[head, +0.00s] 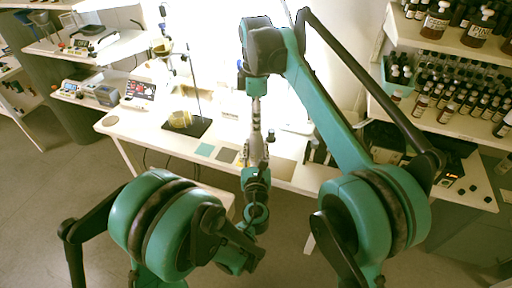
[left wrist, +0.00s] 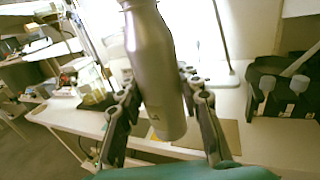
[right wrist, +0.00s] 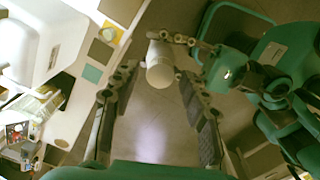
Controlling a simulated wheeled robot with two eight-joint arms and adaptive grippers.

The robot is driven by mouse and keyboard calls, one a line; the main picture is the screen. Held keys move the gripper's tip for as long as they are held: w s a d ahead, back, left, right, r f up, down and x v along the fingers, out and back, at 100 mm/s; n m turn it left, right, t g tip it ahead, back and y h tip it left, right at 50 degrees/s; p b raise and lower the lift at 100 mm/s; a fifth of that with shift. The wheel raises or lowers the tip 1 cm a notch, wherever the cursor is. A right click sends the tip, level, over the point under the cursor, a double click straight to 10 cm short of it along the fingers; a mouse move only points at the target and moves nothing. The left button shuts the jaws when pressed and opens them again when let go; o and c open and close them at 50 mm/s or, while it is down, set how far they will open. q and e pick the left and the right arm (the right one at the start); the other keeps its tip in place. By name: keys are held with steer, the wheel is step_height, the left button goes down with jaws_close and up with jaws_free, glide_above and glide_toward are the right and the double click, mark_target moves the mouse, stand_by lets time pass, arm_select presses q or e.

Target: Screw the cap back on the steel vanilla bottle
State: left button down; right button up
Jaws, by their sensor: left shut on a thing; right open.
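The steel vanilla bottle (left wrist: 155,75) is a grey metal cylinder, slightly tilted in the left wrist view, with its top cut off by the frame edge. My left gripper (left wrist: 163,92) is shut around its body and holds it in front of the table. In the head view the bottle (head: 256,146) is small, below my right gripper (head: 256,106), which points down. In the right wrist view the pale round end of the bottle (right wrist: 160,73) lies between the tips of my open right gripper (right wrist: 157,82), with gaps either side. I cannot tell whether the cap is on this end.
The white table (head: 285,168) lies behind the bottle, with coloured square mats (head: 204,149) and a dark stand base (head: 200,127). A shelf of dark bottles (head: 450,90) is at the right. A black holder (left wrist: 285,90) stands on the table. Floor is clear below.

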steer(key=shift+f, duration=0.45)
jaws_close()
steer(key=m, duration=0.8)
steer(key=shift+m, duration=0.3)
steer(key=m, duration=1)
steer(key=shift+o, duration=0.8)
jaws_free()
